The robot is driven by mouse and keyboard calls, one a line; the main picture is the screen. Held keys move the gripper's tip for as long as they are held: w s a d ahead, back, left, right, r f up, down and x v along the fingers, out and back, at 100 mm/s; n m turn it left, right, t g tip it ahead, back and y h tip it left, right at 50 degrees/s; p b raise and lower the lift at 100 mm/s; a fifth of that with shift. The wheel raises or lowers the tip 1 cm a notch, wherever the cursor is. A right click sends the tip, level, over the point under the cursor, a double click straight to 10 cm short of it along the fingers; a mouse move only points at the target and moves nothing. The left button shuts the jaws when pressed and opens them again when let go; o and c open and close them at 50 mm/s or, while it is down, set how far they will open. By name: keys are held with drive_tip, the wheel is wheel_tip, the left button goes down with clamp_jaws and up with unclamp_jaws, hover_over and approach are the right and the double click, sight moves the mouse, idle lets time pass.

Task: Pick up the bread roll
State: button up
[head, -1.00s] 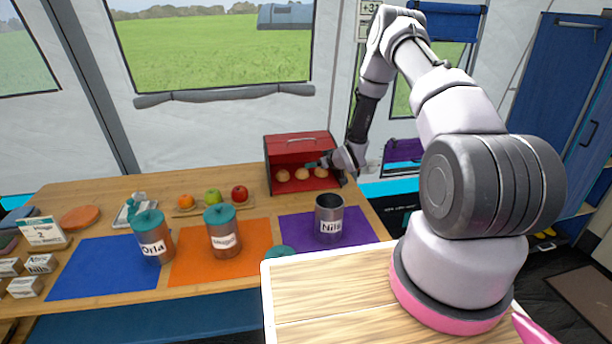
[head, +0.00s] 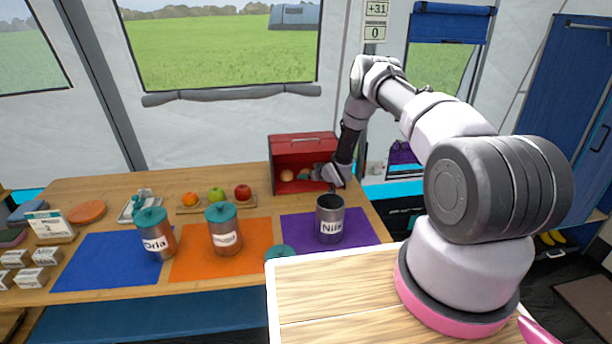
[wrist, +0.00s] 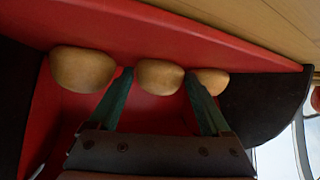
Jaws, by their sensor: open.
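Three light brown bread rolls stand in a row in an open red bread box (head: 302,140) at the back right of the table. The wrist view shows the left roll (wrist: 82,70), the middle roll (wrist: 159,76) and the right roll (wrist: 211,81). My gripper (wrist: 158,73) is open, its two teal fingers reaching into the box. The fingertips lie on either side of the middle roll; I cannot tell whether they touch it. In the head view my gripper (head: 312,172) is at the box's front and covers the right-hand roll.
The box's walls and top (wrist: 190,30) are close around my fingers. In front stand a silver "Nils" canister (head: 330,220) on a purple mat and two teal-lidded canisters, one of them (head: 225,232) on an orange mat. Fruit sits on a wooden tray (head: 204,208) left of the box.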

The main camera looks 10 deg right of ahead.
drive_tip(key=shift+w+a+f, duration=0.15)
drive_tip(key=shift+w+f, duration=0.05)
drive_tip(key=shift+w, duration=0.15)
drive_tip(key=c, duration=1)
drive_tip(key=shift+r, duration=0.6)
drive_tip(key=shift+s+d+r, duration=0.1)
drive_tip(key=shift+s+r, duration=0.1)
drive_tip(key=shift+r, duration=0.4)
drive_tip(key=shift+s+d+r, duration=0.1)
drive_tip(key=shift+s+r, duration=0.1)
drive_tip(key=shift+r, duration=0.35)
drive_tip(key=s+d, duration=0.2)
drive_tip(key=s, duration=0.3)
drive_tip(key=s+d, duration=0.2)
drive_tip(key=s, duration=0.3)
drive_tip(key=s+d, duration=0.2)
drive_tip(key=s, duration=0.3)
drive_tip(key=shift+s+d, duration=0.25)
drive_tip(key=shift+s, duration=0.15)
